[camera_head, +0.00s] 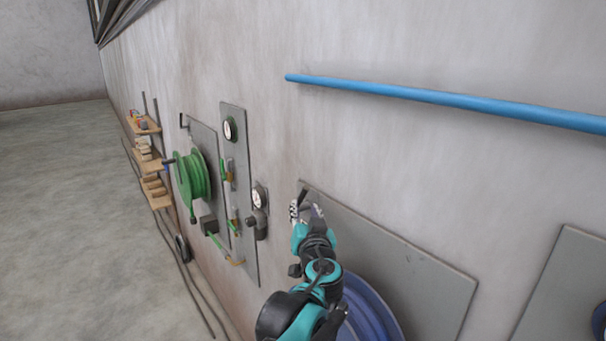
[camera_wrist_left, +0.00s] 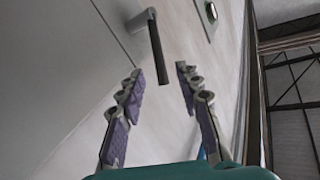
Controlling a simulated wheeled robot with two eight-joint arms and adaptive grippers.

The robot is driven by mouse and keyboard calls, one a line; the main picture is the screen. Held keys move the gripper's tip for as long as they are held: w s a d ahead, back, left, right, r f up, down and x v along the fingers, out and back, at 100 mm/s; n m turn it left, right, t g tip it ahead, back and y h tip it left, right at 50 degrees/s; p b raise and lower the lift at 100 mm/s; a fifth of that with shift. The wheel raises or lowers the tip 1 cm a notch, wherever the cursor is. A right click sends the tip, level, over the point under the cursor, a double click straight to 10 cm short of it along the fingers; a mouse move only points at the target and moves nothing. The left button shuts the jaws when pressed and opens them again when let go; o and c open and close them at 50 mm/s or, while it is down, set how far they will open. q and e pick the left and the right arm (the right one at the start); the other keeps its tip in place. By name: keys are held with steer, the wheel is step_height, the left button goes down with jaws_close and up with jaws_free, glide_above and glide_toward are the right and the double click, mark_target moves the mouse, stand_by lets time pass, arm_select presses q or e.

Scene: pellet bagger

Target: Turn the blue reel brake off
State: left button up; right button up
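The blue reel (camera_head: 375,308) is mounted on a grey wall plate (camera_head: 415,265), partly hidden behind my left arm. A dark brake lever (camera_wrist_left: 156,45) with a grey pivot sticks out at the plate's corner in the left wrist view. My left gripper (camera_head: 307,208) is at the plate's upper left corner, above the reel. In the left wrist view its purple-padded fingers (camera_wrist_left: 160,73) are spread, and the lever's free end points into the gap between them. I cannot tell whether either finger touches it. My right gripper is in neither view.
To the left, a green reel (camera_head: 192,178) and a panel with gauges and valves (camera_head: 240,150) are on the wall. Wooden shelves (camera_head: 153,160) stand further back. A blue pipe (camera_head: 430,95) runs above. Another plate (camera_head: 565,285) is at right. The floor (camera_head: 60,200) at left is clear.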

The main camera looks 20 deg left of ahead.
mark_target(303, 196)
arm_select(q)
steer(key=shift+w+r, duration=0.35)
steer(key=shift+w, duration=0.05)
steer(key=shift+w+a, duration=0.1)
steer(key=shift+w, duration=0.25)
steer(key=x, duration=0.6)
steer(key=shift+w+a+p, duration=0.1)
steer(key=shift+p, duration=0.3)
steer(key=shift+c, duration=0.2)
jaws_close()
